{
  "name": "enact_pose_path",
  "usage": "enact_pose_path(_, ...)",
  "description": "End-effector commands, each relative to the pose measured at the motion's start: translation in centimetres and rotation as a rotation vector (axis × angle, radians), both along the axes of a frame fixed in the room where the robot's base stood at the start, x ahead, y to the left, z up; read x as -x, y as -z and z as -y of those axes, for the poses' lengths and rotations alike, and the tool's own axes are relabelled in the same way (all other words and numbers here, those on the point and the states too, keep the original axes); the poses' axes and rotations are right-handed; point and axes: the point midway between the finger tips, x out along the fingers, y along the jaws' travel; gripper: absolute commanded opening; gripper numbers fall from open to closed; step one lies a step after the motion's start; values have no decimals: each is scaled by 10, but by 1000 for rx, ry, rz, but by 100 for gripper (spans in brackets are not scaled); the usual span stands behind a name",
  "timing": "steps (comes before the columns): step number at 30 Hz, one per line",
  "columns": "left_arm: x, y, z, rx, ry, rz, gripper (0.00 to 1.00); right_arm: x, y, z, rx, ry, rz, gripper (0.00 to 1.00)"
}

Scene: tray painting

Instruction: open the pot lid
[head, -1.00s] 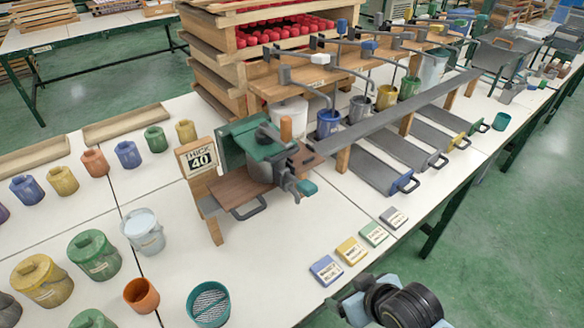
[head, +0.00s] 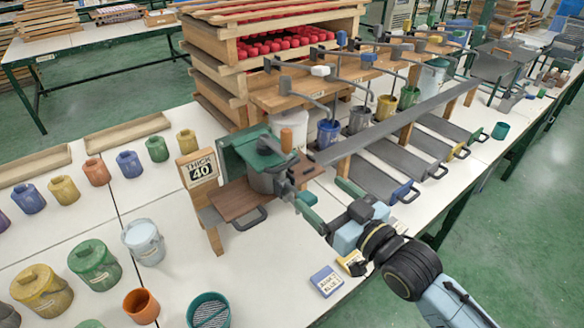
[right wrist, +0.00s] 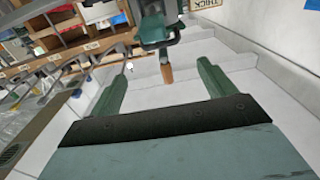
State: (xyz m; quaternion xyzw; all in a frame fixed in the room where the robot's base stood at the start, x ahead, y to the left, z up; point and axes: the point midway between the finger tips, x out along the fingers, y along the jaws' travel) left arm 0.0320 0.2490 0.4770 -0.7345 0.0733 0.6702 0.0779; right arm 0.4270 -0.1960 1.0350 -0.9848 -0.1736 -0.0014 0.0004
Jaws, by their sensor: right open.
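The grey pot (head: 262,182) stands on a brown board, with a dark green lid (head: 270,151) over its top. An upright orange-brown wooden handle (head: 287,137) shows at the lid; it also appears in the right wrist view (right wrist: 167,73). My right gripper (head: 330,201) is to the right of the pot, open and empty, its green fingers pointing toward it. In the right wrist view, the handle appears between the open fingers (right wrist: 160,68), beyond the tips and apart from them. My left gripper is not in view.
A sign reading THICK 40 (head: 198,168) stands left of the pot. A long grey bar (head: 395,118) runs to the right, over grey trays. Lidded yellow (head: 40,289) and green (head: 94,264) pots stand at the lower left. A blue card (head: 327,281) lies below my right gripper.

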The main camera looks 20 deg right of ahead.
Motion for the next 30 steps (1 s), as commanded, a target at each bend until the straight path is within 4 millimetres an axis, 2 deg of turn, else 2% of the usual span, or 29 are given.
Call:
enact_pose_path(9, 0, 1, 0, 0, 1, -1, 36, -57, -1, -21, 0, 0, 1, 82)
enact_pose_path(15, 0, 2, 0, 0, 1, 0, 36, -86, 0, -32, 1, 0, 0, 82)
enact_pose_path(21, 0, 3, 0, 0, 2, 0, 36, -101, 0, -37, 1, 1, -2, 82)
enact_pose_path(30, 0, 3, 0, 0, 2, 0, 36, -103, 0, -38, 2, 0, -2, 82)
